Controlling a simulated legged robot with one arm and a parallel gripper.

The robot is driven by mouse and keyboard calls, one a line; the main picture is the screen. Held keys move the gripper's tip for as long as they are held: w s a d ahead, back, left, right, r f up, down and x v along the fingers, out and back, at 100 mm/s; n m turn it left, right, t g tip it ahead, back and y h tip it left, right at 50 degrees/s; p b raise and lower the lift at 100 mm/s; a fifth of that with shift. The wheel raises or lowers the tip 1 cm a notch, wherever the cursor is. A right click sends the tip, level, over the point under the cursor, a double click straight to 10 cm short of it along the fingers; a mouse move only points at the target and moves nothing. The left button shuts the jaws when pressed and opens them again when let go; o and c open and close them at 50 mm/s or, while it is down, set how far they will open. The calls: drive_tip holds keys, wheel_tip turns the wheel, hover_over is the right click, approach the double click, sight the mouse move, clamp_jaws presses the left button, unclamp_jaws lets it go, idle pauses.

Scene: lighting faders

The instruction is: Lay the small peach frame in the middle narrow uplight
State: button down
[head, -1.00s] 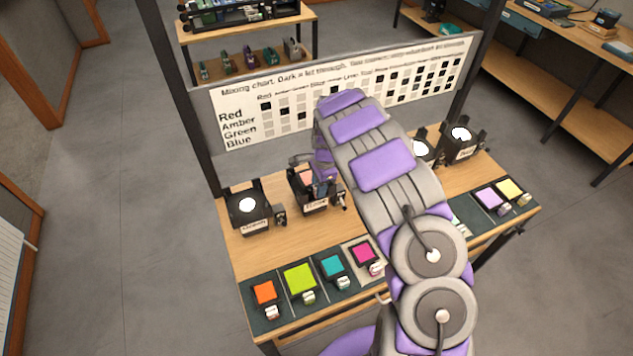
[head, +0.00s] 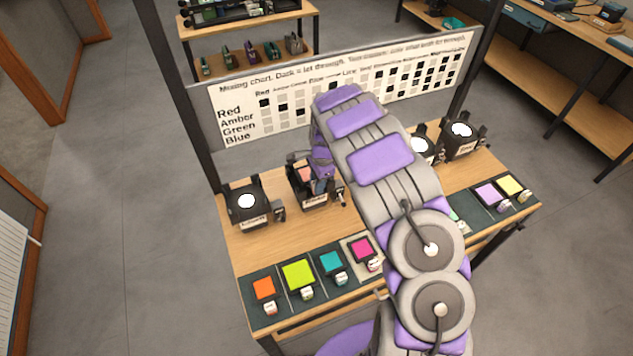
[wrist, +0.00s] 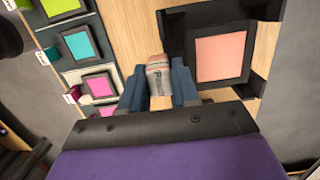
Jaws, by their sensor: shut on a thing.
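The small peach frame (wrist: 222,58) is a peach sheet in a dark square border with a pale labelled tab (wrist: 159,76). My gripper (wrist: 158,90) is shut on that tab, one blue finger on each side. In the head view, the peach frame (head: 305,174) is at the second black uplight (head: 312,200) from the left. In the wrist view, the uplight's dark brackets stand around the frame, which looks roughly square with them. I cannot tell whether it rests fully on the uplight or is slightly above. My gripper (head: 322,186) is partly hidden by my arm.
A black uplight (head: 247,222) with a bare white lamp stands at left; two more, at right (head: 460,143), are partly behind my arm. Orange, lime (head: 298,273), teal and pink frames lie along the front edge; lilac and yellow ones lie right. The mixing chart (head: 240,115) stands behind.

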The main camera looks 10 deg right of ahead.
drive_tip(key=shift+a+f, duration=0.35)
drive_tip(key=shift+a, duration=0.05)
drive_tip(key=shift+f, duration=0.1)
drive_tip(key=shift+d+f, duration=0.3)
drive_tip(key=shift+f, duration=0.05)
drive_tip(key=shift+a+f, duration=0.15)
drive_tip(key=shift+f, duration=0.25)
drive_tip(key=c, duration=0.8)
unclamp_jaws()
drive_tip(key=shift+r, duration=0.1)
